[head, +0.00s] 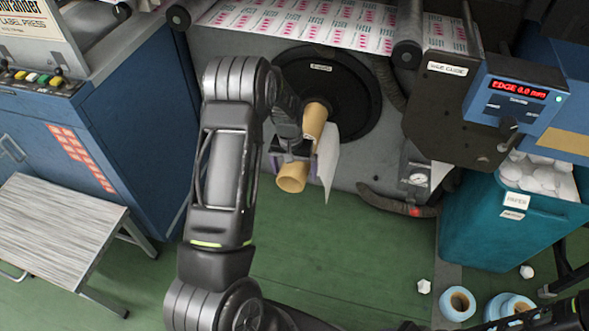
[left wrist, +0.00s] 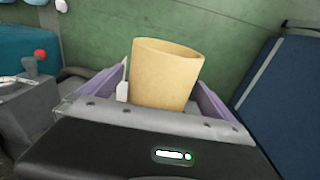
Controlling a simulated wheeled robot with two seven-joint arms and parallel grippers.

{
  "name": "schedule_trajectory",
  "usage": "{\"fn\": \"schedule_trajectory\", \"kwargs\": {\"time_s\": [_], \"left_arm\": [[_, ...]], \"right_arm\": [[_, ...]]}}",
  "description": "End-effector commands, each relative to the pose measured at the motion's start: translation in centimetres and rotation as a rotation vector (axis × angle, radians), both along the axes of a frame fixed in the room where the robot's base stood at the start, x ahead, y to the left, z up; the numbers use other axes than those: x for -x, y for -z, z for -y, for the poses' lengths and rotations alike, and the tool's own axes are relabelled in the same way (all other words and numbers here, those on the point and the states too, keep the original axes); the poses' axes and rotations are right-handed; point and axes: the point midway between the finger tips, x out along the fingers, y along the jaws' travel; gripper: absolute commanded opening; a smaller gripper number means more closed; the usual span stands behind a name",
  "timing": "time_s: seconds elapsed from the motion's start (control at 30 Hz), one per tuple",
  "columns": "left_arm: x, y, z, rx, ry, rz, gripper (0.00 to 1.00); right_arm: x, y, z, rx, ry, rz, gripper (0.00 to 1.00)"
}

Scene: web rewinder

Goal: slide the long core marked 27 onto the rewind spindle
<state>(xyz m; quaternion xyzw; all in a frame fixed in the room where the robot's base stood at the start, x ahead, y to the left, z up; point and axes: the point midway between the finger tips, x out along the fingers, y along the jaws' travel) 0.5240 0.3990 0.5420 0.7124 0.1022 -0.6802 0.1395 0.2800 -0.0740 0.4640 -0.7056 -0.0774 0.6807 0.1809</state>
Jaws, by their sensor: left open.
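A tan cardboard core (head: 293,178) points out from the black round disc (head: 352,92) of the rewinder, its open end toward me. Its far part (head: 315,118) reaches in front of the disc. The spindle is not visible, so I cannot tell how far the core is over it. No number 27 can be read. My left gripper (head: 294,155) is open, with its purple fingers on either side of the core's middle. In the left wrist view the core (left wrist: 165,75) stands between the spread fingers. My right gripper cannot be made out.
A white web tail (head: 327,160) hangs right beside the core. The printed web (head: 300,22) runs above. A blue cabinet (head: 100,130) stands left, a teal bin (head: 510,225) right. Rolls (head: 457,304) lie on the green floor. A hose (head: 395,203) runs below the disc.

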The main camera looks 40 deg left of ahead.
Motion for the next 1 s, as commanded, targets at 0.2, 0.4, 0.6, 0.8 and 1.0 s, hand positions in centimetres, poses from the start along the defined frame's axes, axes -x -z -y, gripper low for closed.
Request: {"fn": "schedule_trajectory", "kwargs": {"time_s": [0.2, 0.4, 0.6, 0.8, 1.0], "left_arm": [[0.0, -2.3, -0.1, -0.001, 0.000, 0.004, 1.00], [0.2, -5.7, -0.3, -0.001, -0.001, 0.004, 1.00], [0.4, -7.6, -0.3, -0.001, 0.000, 0.002, 1.00], [0.4, -7.8, -0.4, 0.000, 0.000, 0.001, 1.00], [0.4, -7.7, -0.3, 0.000, 0.000, 0.001, 1.00]], "right_arm": [[0.0, -0.3, 0.0, 0.000, 0.000, 0.000, 0.36], [0.0, -0.6, 0.0, 0.000, 0.000, 0.000, 0.36], [0.0, -0.7, 0.0, 0.000, 0.000, 0.000, 0.36], [0.0, -0.7, 0.0, 0.000, 0.000, 0.000, 0.36], [0.0, -0.7, 0.0, 0.000, 0.000, 0.000, 0.36]]}}
